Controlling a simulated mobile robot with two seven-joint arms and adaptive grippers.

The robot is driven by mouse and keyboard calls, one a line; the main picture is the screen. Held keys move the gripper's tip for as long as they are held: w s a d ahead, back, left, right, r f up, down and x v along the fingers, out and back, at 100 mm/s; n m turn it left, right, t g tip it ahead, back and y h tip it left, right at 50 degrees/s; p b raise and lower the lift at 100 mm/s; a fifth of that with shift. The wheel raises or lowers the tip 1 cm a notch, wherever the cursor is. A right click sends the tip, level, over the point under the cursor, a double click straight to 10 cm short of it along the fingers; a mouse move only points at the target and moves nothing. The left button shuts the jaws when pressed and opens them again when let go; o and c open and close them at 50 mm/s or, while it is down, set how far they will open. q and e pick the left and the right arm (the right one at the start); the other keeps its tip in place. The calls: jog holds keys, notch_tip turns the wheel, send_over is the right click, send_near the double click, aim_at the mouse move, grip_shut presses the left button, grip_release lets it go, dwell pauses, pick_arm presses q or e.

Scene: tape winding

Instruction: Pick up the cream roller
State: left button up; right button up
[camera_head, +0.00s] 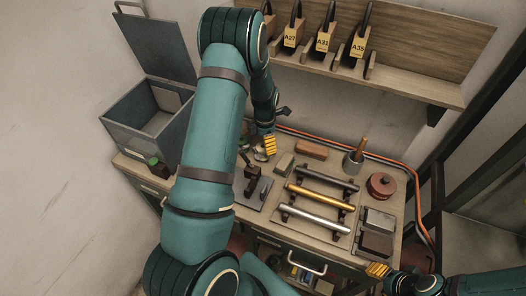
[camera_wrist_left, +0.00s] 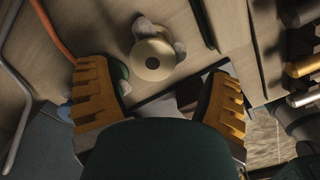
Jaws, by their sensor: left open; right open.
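The cream roller (camera_wrist_left: 152,60) shows in the left wrist view as a round cream disc with a dark centre hole, between grey rounded supports on the wooden bench. In the head view, a small pale part of it (camera_head: 260,154) shows beside my left gripper (camera_head: 262,147); my arm and fingers hide much there. My left gripper (camera_wrist_left: 160,98) is open, with yellow ridged fingers spread apart. The roller lies ahead of the gap between them, held by neither. My right gripper (camera_head: 378,270) is open and empty at the bench's front right corner.
Gold, silver and dark rods (camera_head: 320,196) lie on black holders right of the left gripper. A green block (camera_head: 284,164), a brown block (camera_head: 311,149) and a brush cup (camera_head: 353,162) stand nearby. An orange hose (camera_head: 345,151) runs along the back. A grey bin (camera_head: 135,128) stands left.

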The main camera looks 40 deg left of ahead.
aim_at(263, 146)
pick_arm(q)
jog(key=shift+a+f, duration=0.2)
jog(key=shift+f, duration=1.3)
jog(key=shift+a+f, duration=0.2)
jog(key=shift+f, duration=1.3)
jog(key=c, duration=1.3)
